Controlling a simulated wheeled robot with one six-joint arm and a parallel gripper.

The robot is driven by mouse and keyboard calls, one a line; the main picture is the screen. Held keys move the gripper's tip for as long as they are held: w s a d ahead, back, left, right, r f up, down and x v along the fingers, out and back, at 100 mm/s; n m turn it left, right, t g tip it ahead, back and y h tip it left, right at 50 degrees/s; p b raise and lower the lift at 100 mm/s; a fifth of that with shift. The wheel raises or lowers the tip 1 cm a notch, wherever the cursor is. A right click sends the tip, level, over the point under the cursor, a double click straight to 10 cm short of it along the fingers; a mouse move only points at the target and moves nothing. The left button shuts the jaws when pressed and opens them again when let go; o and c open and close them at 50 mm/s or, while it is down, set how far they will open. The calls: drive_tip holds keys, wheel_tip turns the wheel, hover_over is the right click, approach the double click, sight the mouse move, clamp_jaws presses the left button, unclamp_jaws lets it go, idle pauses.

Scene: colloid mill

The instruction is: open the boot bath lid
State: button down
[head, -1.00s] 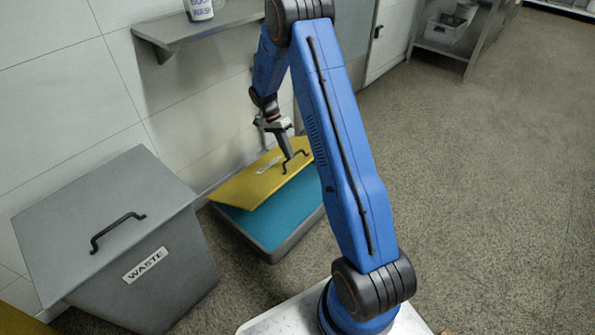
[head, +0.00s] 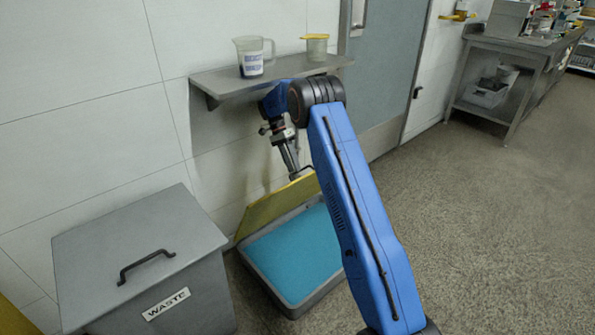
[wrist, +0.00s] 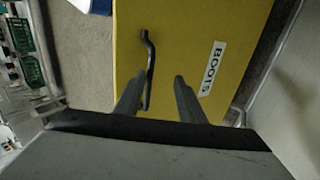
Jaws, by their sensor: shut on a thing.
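The yellow boot bath lid (head: 262,212) stands raised and steeply tilted at the wall side of the grey boot bath (head: 300,303). Blue liquid (head: 298,252) shows in the open tray. My gripper (head: 296,178) is at the lid's upper edge, shut on the dark lid handle (head: 302,172). In the wrist view, my gripper (wrist: 157,90) has the handle (wrist: 150,62) between its fingers, close to the left one. The yellow lid (wrist: 185,30) fills the middle there, with a white BOOTS label (wrist: 212,68).
A grey waste bin (head: 140,250) with a black handle stands left of the bath. A wall shelf (head: 265,77) above my gripper holds a labelled jug (head: 250,60) and a yellow-topped container (head: 316,48). Floor to the right is clear.

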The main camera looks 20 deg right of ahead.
drive_tip(key=shift+w+a+f, duration=0.35)
drive_tip(key=shift+w+f, duration=0.05)
drive_tip(key=shift+w, duration=0.15)
drive_tip(key=c, duration=1.6)
unclamp_jaws()
drive_tip(key=shift+f, duration=0.2)
drive_tip(key=shift+w+r, duration=0.1)
drive_tip(key=shift+c, duration=0.4)
drive_tip(key=shift+c, duration=0.3)
